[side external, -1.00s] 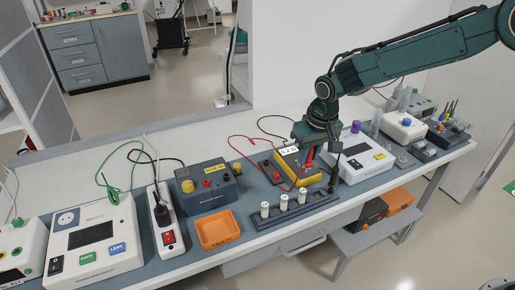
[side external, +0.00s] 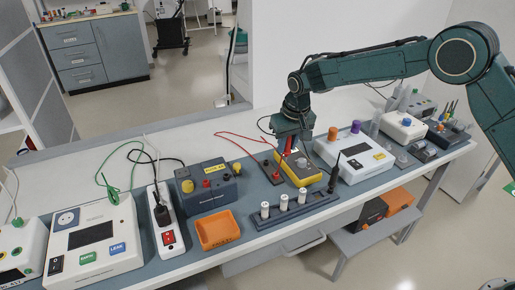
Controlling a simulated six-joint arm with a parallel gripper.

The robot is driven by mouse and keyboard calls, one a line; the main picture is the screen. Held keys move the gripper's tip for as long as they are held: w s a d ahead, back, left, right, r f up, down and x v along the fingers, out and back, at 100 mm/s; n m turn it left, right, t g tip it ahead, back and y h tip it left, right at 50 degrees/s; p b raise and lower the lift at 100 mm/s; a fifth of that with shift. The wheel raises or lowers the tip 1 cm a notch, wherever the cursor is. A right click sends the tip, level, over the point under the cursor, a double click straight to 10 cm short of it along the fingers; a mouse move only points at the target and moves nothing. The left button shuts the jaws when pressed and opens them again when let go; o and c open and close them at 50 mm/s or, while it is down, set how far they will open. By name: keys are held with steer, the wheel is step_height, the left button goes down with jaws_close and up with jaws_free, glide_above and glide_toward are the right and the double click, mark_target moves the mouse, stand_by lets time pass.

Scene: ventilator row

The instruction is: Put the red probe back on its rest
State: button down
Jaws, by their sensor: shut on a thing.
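My gripper (side external: 289,146) is shut on the red probe (side external: 289,145), which hangs below the jaws above the far part of the yellow meter (side external: 299,173). The jaws hide the upper part of the probe. A red lead (side external: 240,134) runs left from near the probe. A dark block (side external: 271,171) with a red spot stands just left of the meter, below and left of my gripper. I cannot tell whether this block is the rest.
A grey battery box (side external: 205,188) with red and yellow terminals, an orange tray (side external: 217,231) and a rack with white cylinders (side external: 284,203) stand to the left and front. A white device (side external: 355,155) with orange and purple knobs stands right. The back bench strip is fairly clear.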

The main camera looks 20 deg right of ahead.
glide_above(276, 178)
steer(key=shift+w+d+f, duration=0.1)
steer(key=shift+w+f, duration=0.1)
steer(key=shift+f, duration=0.3)
steer(key=shift+w+d+f, duration=0.1)
steer(key=shift+w+f, duration=0.05)
steer(key=shift+f, duration=0.35)
steer(key=shift+f, duration=0.1)
steer(key=shift+f, duration=3.05)
steer(key=shift+f, duration=1.15)
steer(key=c, duration=1.1)
jaws_free()
steer(key=s+r, duration=0.1)
steer(key=r, duration=0.3)
steer(key=s+r, duration=0.1)
steer(key=r, duration=0.8)
steer(key=shift+s+r, duration=0.25)
steer(key=shift+s, duration=0.15)
